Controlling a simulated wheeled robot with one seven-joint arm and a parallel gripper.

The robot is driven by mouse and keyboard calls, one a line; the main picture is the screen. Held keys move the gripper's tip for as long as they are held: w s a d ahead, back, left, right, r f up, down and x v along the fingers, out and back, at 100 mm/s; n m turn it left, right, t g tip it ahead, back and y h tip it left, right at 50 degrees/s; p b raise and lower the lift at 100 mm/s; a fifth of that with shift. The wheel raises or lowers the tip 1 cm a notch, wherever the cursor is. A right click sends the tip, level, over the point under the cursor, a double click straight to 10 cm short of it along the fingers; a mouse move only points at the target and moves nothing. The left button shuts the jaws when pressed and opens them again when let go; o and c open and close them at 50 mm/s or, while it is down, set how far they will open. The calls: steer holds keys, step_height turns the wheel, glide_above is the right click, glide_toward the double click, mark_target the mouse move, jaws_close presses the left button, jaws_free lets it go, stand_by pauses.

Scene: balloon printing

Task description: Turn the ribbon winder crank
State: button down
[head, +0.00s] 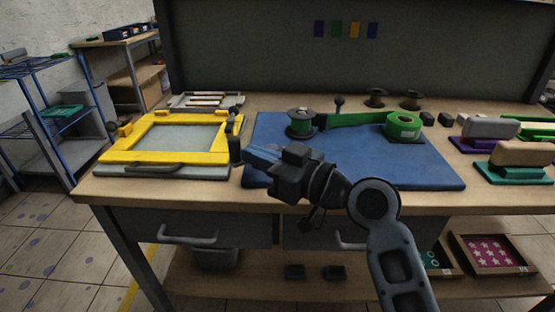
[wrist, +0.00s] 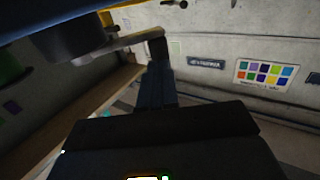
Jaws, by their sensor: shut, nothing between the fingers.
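The ribbon winder (head: 300,124) stands on the blue mat, with a grey spool on top. A dark upright knob (head: 339,101) shows just right of the spool. A green ribbon (head: 355,118) runs from there to a green roll (head: 403,126). My gripper (head: 251,154) is shut and empty, pointing left over the mat's left front part, in front of the winder. In the wrist view, my shut fingers (wrist: 156,86) lie just below a dark knob (wrist: 157,47) on a grey arm (wrist: 125,40), probably the crank. I cannot tell whether they touch it.
A yellow screen frame (head: 125,155) lies left of the blue mat (head: 425,172). Empty spools (head: 376,97) stand behind the mat. Wooden-topped stamps (head: 520,155) stand at the right. Drawers with handles (head: 188,238) are under the bench top. The mat's right front is clear.

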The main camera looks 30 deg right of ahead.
mark_target(238, 160)
steer(key=shift+w+a, duration=0.2)
steer(key=shift+w, duration=0.2)
steer(key=shift+a+r+h+p, duration=0.1)
steer(key=shift+h+p, duration=0.2)
steer(key=shift+p, duration=0.2)
steer(key=shift+w+a+r+m+t+h+p, duration=0.15)
steer(key=shift+w+m+t+h+p, duration=0.15)
steer(key=shift+p, duration=0.25)
steer(key=shift+w+a+f+m+t+h+p, duration=0.1)
steer(key=shift+a+m+t+h+p, duration=0.1)
steer(key=shift+m+h+p, duration=0.3)
steer(key=shift+w+a+m+t+h+p, duration=0.2)
steer(key=shift+w+m+t+h+p, duration=0.25)
steer(key=shift+m+h+p, duration=0.55)
steer(key=shift+f+p+x, duration=0.2)
steer(key=shift+p+x, duration=0.2)
steer(key=shift+x, duration=0.6)
steer(key=shift+d+b+x, duration=0.25)
steer(key=shift+b+x, duration=0.35)
steer(key=shift+x, duration=0.5)
steer(key=shift+w, duration=0.2)
